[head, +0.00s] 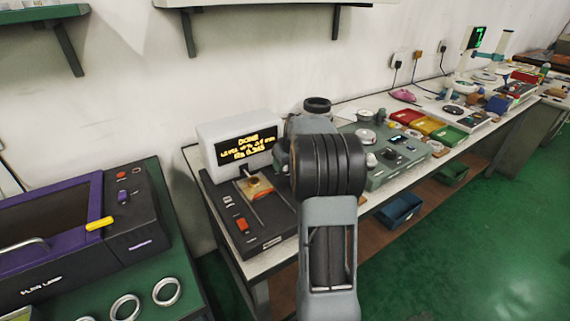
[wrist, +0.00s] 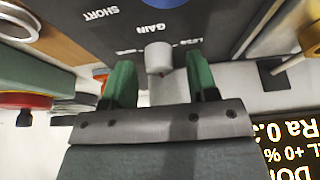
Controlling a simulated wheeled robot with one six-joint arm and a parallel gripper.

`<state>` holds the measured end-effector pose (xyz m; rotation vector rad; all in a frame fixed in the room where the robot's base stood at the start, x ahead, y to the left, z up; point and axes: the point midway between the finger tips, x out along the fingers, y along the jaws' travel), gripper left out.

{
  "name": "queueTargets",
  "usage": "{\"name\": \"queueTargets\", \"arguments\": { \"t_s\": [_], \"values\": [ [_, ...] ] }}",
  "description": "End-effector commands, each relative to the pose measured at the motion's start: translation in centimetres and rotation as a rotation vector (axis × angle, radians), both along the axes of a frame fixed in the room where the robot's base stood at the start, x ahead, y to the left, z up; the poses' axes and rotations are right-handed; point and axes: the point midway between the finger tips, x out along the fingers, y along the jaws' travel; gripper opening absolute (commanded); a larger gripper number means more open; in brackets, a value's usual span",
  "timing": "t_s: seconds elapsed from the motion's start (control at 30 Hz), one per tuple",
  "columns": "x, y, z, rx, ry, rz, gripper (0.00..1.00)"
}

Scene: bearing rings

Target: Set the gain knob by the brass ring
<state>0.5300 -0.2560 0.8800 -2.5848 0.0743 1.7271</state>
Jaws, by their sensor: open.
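The gain knob (wrist: 158,58) is a light grey cylinder on a dark panel, beside the upside-down word GAIN in the wrist view. My gripper (wrist: 160,88) is open, its two green fingers standing on either side of the knob with gaps visible. In the wrist view a brass-coloured round piece (wrist: 306,24) is cut off at the upper right edge, near a thin probe. In the head view a brownish piece (head: 258,187) sits on the dark instrument; I cannot tell its exact shape. My arm hides the knob and gripper there.
A display (head: 245,149) shows DONE and an Ra value; other text is blurred. The dark instrument (head: 262,232) has an orange switch (head: 242,225). A purple machine (head: 80,225) and several metal rings (head: 166,291) are at left. Coloured trays (head: 427,126) stand along the bench.

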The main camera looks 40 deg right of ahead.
Motion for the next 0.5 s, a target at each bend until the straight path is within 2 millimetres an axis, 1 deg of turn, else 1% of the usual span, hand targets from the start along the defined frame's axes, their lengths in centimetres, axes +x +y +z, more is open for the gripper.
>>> {"name": "queueTargets", "arguments": {
  "t_s": [0.1, 0.37, 0.5],
  "values": [
    [0.11, 0.01, -0.3, 0.001, 0.0, 0.0, 0.53],
    [0.13, 0.0, -0.3, 0.0, 0.0, 0.0, 0.53],
    [0.11, -0.01, -0.3, 0.0, 0.0, 0.0, 0.39]
  ]
}}
